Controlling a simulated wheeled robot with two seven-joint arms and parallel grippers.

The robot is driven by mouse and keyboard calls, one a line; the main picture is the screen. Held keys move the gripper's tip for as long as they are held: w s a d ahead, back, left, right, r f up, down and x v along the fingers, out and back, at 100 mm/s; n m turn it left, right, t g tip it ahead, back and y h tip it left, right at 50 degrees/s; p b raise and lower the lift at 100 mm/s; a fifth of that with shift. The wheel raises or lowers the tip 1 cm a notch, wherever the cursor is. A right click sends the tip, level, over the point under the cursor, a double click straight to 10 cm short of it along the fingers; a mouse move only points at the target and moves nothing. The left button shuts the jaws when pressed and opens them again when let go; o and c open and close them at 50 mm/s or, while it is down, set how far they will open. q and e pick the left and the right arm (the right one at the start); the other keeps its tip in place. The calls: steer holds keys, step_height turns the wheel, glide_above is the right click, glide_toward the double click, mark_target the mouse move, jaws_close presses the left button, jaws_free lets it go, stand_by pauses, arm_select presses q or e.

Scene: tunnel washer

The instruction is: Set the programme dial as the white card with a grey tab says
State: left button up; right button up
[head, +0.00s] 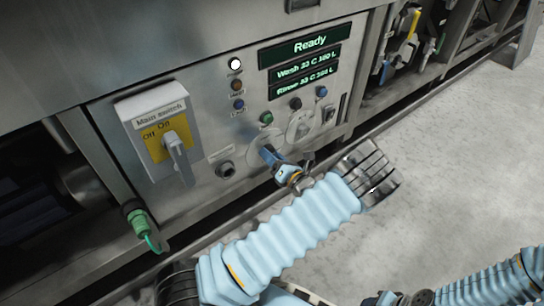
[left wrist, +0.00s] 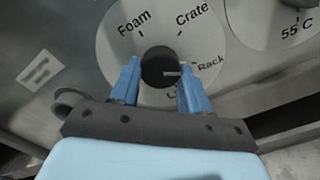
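The programme dial is a pale disc marked Foam, Crate and Rack in the left wrist view (left wrist: 115,45). A further word below is mostly hidden by a finger. Its dark knob (left wrist: 158,62) has a white line pointing right, near Rack. My left gripper (left wrist: 160,75) has its blue fingers on either side of the knob, with what look like slight gaps. In the head view my left gripper (head: 270,155) reaches the panel and covers much of the dial. My right gripper (head: 395,298) is partly cut off at the bottom edge. I cannot make out a white card with a grey tab.
A second dial (head: 300,126), near 55 C in the wrist view, is close on the right. The display (head: 310,44) reads Ready. The yellow main switch (head: 165,138) is to the left, and small buttons (head: 266,117) sit above. Open floor (head: 460,150) lies at right.

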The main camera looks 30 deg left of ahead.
arm_select(q)
steer(key=c, duration=0.4)
steer(key=shift+c, duration=0.2)
steer(key=shift+n, duration=0.4)
steer(key=shift+w+d+f+n, duration=0.1)
steer(key=shift+w+n, duration=0.05)
steer(key=shift+n, duration=5.25)
steer(key=o, duration=1.1)
steer(key=shift+c, duration=0.2)
